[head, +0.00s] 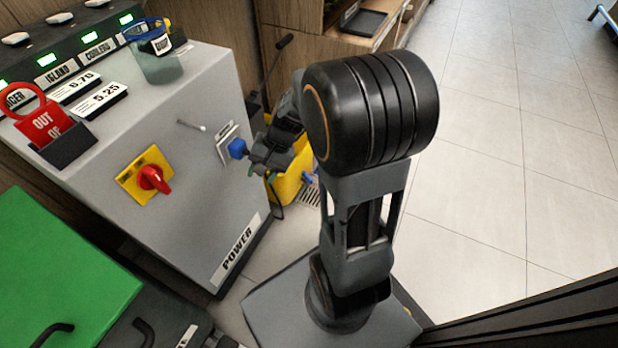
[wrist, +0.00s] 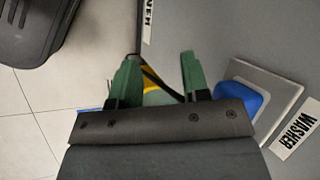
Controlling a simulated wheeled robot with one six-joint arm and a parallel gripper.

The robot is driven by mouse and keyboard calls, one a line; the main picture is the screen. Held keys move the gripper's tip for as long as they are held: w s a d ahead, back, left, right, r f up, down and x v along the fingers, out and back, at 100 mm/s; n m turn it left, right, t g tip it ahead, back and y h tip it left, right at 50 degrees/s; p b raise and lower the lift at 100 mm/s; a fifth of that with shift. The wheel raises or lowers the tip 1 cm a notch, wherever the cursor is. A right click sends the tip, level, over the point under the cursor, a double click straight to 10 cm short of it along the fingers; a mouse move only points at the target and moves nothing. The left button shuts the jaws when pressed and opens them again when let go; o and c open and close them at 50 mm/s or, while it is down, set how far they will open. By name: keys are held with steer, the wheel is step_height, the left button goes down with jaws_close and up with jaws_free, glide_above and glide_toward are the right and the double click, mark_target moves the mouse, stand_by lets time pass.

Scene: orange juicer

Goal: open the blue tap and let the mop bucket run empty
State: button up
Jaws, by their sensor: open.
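The yellow mop bucket (head: 287,188) stands on the floor at the machine's right side, partly hidden behind my arm. A small blue part (head: 309,179), perhaps the blue tap, shows at its right side. A bit of the yellow bucket (wrist: 150,77) also shows between my fingers in the wrist view. My gripper (head: 265,171) is open, with nothing seen between its fingers, above the bucket and close to the machine's side. Its two green fingers are spread apart in the wrist view (wrist: 160,72). How full the bucket is cannot be told.
The grey machine (head: 190,100) carries a blue knob (head: 238,148), labelled WASHER in the wrist view (wrist: 235,102), right beside my gripper. A red switch (head: 154,179) is on its front. A dark handle (head: 272,60) rises behind. Tiled floor (head: 490,130) is clear at right.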

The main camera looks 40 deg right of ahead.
steer(key=w+d+f+m+t+y, duration=0.2)
steer(key=w+d+f+m+t, duration=0.25)
steer(key=d+f+m, duration=0.35)
steer(key=w+d+f+m+t+y, duration=0.1)
steer(key=w+d+f+m+t, duration=0.35)
steer(key=w+f+m, duration=0.35)
steer(key=m+t+h+b, duration=0.4)
steer(key=m+h+b, duration=0.2)
steer(key=m+h, duration=0.45)
glide_toward(310, 178)
steer(key=shift+m+y, duration=0.75)
steer(key=shift+y, duration=0.1)
steer(key=x, duration=0.8)
steer(key=shift+w+d+f, duration=0.15)
steer(key=shift+d+f, duration=0.05)
steer(key=shift+d, duration=0.2)
steer(key=shift+x, duration=0.9)
steer(key=shift+r, duration=0.15)
jaws_close()
